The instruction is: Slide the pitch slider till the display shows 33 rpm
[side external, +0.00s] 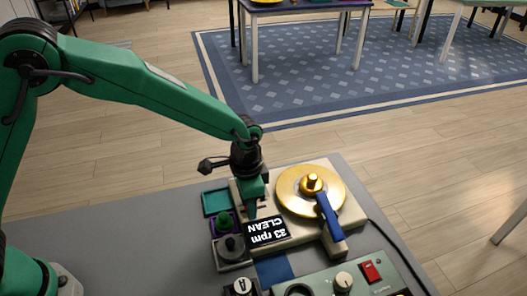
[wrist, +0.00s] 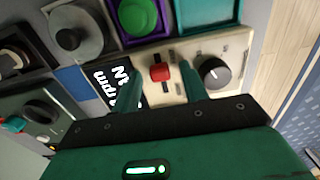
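The turntable unit (side external: 348,212) has a gold platter (side external: 296,198) and a blue tonearm (side external: 328,215). Its black display (side external: 266,231) appears upside down in the side view and seems to read 33 rpm and CLEAN. In the wrist view the display (wrist: 108,76) is partly hidden by a finger. A red slider knob (wrist: 160,73), likely the pitch slider, sits between the two green fingers of my gripper (wrist: 160,80), with a visible gap on each side. My gripper (side external: 252,208) is low over the panel beside the display, and it hides the knob in the side view.
A black dial (wrist: 213,74) is close to the right finger. Trays stand beside the unit: teal (side external: 216,202), purple with a green knob (side external: 224,221), and grey with a dark knob (side external: 232,246). A green control box (side external: 330,281) with a red switch (side external: 371,271) is in front.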

